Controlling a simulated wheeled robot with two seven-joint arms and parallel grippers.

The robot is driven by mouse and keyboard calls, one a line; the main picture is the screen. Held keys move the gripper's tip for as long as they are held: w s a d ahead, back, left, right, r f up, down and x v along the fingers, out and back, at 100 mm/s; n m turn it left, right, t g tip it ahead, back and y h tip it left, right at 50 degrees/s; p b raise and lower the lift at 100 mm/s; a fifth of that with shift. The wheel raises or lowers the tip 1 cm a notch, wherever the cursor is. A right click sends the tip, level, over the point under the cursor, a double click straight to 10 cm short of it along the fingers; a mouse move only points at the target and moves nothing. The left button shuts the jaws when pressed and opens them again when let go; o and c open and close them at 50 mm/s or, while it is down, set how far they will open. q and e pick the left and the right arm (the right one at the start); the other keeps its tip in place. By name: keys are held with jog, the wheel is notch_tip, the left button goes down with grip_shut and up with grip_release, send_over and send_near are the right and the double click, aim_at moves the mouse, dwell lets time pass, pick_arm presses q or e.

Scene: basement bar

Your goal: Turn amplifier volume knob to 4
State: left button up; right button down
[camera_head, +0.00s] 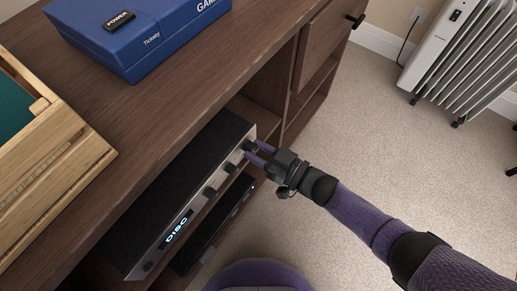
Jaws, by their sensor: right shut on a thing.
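The amplifier (180,180) is a black box with a silver front, standing in the open shelf of the wooden cabinet. Its front has a lit display (177,229) and a row of dark round knobs, including one in the middle (210,193) and one further along (229,168). My right gripper (254,152) reaches in from the right and is shut on the knob at the far end (248,146). The fingers partly hide that knob, and its setting cannot be read. My left gripper is not in view.
A second dark device (218,222) sits below the amplifier. On the cabinet top (150,110) lie a blue box (150,35) with a small black POWER item (119,20) and a wooden case (50,150).

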jog(key=shift+m, duration=0.6)
jog(key=shift+c, duration=1.8)
grip_release()
jog(key=p+v, duration=0.2)
jog(key=v, duration=0.8)
jog(key=shift+f, duration=0.1)
